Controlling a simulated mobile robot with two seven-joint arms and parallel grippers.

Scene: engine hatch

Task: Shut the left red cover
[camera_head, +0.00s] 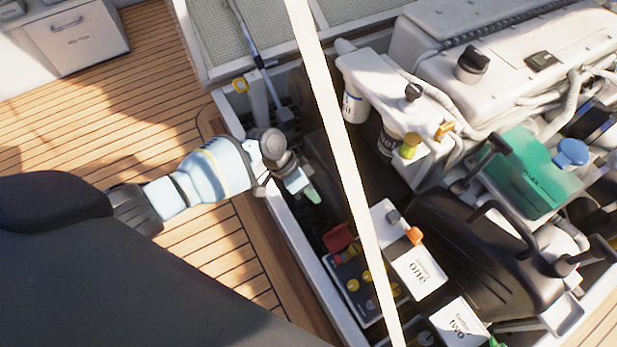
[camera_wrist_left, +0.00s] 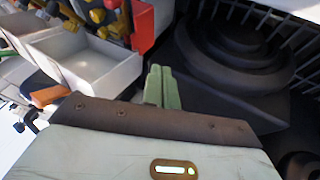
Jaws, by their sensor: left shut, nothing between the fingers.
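The left red cover (camera_head: 337,238) is at the far left corner of a switch panel with yellow knobs (camera_head: 352,285). It looks raised, standing up from the panel. In the left wrist view the red cover (camera_wrist_left: 142,27) shows at the top, beside the yellow knobs (camera_wrist_left: 97,15). My left gripper (camera_head: 313,196) is over the hatch opening, a little beyond the cover and apart from it. Its green fingers (camera_wrist_left: 162,88) are closed together and empty in the left wrist view. My right gripper is not in view.
A pale post (camera_head: 345,160) crosses in front of the hatch and hides part of the panel. White boxes marked one (camera_head: 420,272) and two (camera_head: 460,325) stand to the right. The engine (camera_head: 510,70) fills the far right. Wooden deck (camera_head: 70,125) lies at left.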

